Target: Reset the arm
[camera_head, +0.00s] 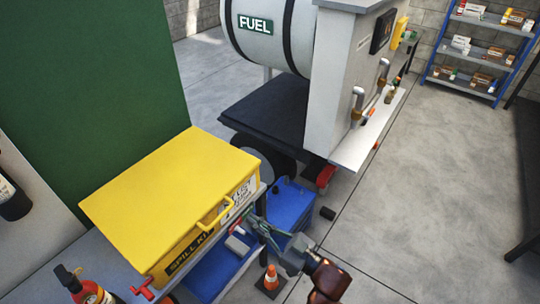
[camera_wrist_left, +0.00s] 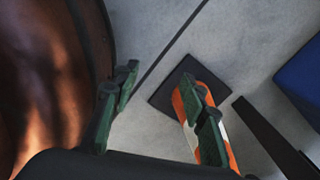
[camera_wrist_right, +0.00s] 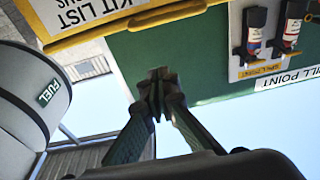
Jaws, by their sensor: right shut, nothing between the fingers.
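My right gripper (camera_head: 256,222) is beside the front right corner of the yellow spill kit box (camera_head: 170,190), near its handle. Its green fingers are closed together and empty, as the right wrist view (camera_wrist_right: 158,88) also shows. Whether it touches the box is unclear. My left gripper does not show in the head view. In the left wrist view my left gripper (camera_wrist_left: 163,90) has its fingers apart, with nothing between them. An orange cone (camera_wrist_left: 186,102) on a black base is on the floor beyond its right finger.
The spill kit box stands on a grey bench. Blue containers (camera_head: 290,205) are below and beside it. The cone (camera_head: 271,278) stands near my right arm. A fuel tank (camera_head: 275,30) and pump cabinet are behind. A stocked shelf (camera_head: 478,55) is at far right. The right floor is mostly clear.

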